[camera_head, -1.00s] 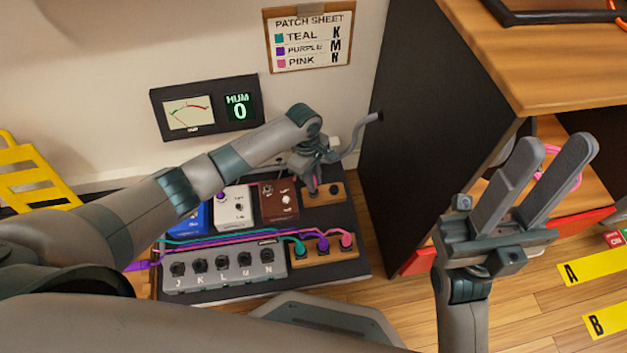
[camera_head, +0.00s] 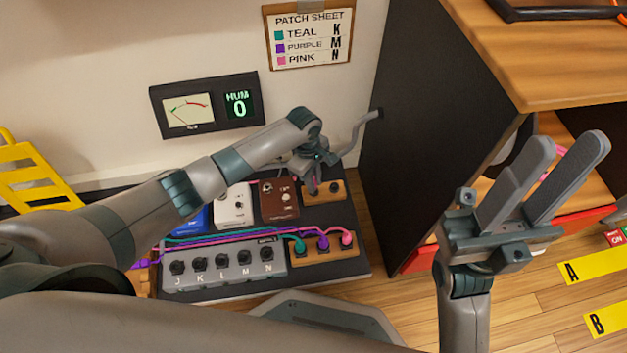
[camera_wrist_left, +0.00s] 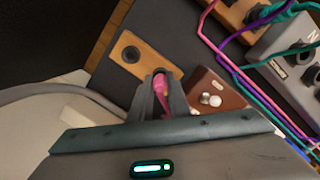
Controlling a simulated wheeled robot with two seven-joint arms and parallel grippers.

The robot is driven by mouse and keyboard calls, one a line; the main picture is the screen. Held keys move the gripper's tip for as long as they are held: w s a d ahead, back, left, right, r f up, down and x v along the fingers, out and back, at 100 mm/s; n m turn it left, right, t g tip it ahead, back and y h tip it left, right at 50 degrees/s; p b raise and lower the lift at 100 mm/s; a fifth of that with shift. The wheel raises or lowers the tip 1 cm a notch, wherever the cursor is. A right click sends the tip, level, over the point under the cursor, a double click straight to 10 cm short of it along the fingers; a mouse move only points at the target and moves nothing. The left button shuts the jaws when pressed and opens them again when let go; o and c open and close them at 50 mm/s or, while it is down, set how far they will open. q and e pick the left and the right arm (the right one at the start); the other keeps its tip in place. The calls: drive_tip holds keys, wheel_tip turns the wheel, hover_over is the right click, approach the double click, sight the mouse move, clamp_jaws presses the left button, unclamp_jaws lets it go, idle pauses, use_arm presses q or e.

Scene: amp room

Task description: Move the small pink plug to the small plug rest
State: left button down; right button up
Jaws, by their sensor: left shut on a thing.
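The small pink plug (camera_wrist_left: 160,81) shows between my left gripper's fingers in the left wrist view. My left gripper (camera_wrist_left: 158,96) is shut on it; in the head view the same gripper (camera_head: 312,184) is over the left part of a small wooden block. That block, the small plug rest (camera_head: 338,199), has two dark holes. In the wrist view the rest (camera_wrist_left: 145,60) has one bare hole; the plug is at the other. Whether it is seated there I cannot tell. My right gripper (camera_head: 542,180) is open and empty at the right.
A second wooden block (camera_head: 318,252) holds teal, purple and pink plugs. A grey jack box (camera_head: 222,266) with several lettered sockets lies beside it. Blue, white (camera_head: 234,206) and brown (camera_head: 277,201) pedals stand near the left arm. A dark cabinet (camera_head: 425,110) rises to the right.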

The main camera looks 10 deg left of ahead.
use_arm(q)
drive_tip(key=c, duration=1.6)
unclamp_jaws()
drive_tip(key=shift+r, duration=0.15)
